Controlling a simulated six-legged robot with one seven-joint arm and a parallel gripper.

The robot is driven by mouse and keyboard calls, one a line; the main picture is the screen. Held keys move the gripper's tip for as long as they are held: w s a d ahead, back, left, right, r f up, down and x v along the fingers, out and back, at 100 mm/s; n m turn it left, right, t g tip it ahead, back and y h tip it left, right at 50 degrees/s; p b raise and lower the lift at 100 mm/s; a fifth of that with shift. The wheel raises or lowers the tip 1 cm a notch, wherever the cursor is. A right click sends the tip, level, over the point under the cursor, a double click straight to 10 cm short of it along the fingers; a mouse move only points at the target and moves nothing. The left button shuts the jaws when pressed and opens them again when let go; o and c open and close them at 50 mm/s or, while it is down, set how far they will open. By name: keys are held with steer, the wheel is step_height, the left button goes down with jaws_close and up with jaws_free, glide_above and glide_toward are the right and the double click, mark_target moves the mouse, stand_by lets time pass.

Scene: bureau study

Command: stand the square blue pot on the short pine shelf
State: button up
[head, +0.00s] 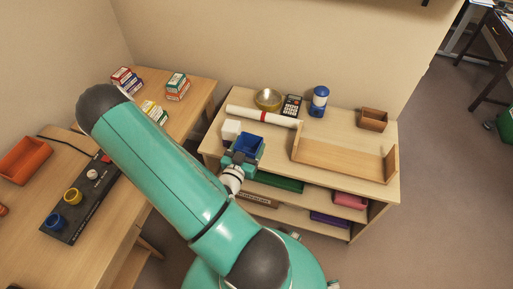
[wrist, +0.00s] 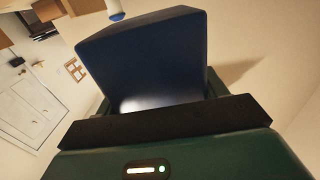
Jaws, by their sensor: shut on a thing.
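The square blue pot (head: 248,145) is held in my gripper (head: 242,158) over the front left part of the pine cabinet top. In the wrist view the pot (wrist: 145,60) fills the middle, dark blue and tilted in the picture, between the fingers of my gripper (wrist: 160,105). The short pine shelf (head: 340,158) is a low tray-like board with raised ends, on the cabinet top to the right of the pot. Its bare surface shows. I cannot tell how far the pot is above the cabinet top.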

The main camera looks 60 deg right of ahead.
steer(key=shift+s, duration=0.15)
steer(key=shift+w+d+f, duration=0.45)
steer(key=shift+d+f, duration=1.65)
steer(key=shift+d, duration=0.2)
steer(key=shift+w+d+f, duration=0.4)
steer(key=shift+d+f, duration=1.7)
steer(key=shift+d, duration=0.2)
steer(key=shift+w+d+f, duration=0.45)
steer(key=shift+d+f, duration=1.65)
steer(key=shift+d, duration=0.2)
steer(key=shift+f, duration=0.2)
steer(key=o, duration=1)
steer(key=a, duration=0.9)
steer(key=s+a, duration=0.1)
steer(key=a, duration=0.3)
steer(key=shift+a+r, duration=0.1)
steer(key=shift+a, duration=0.3)
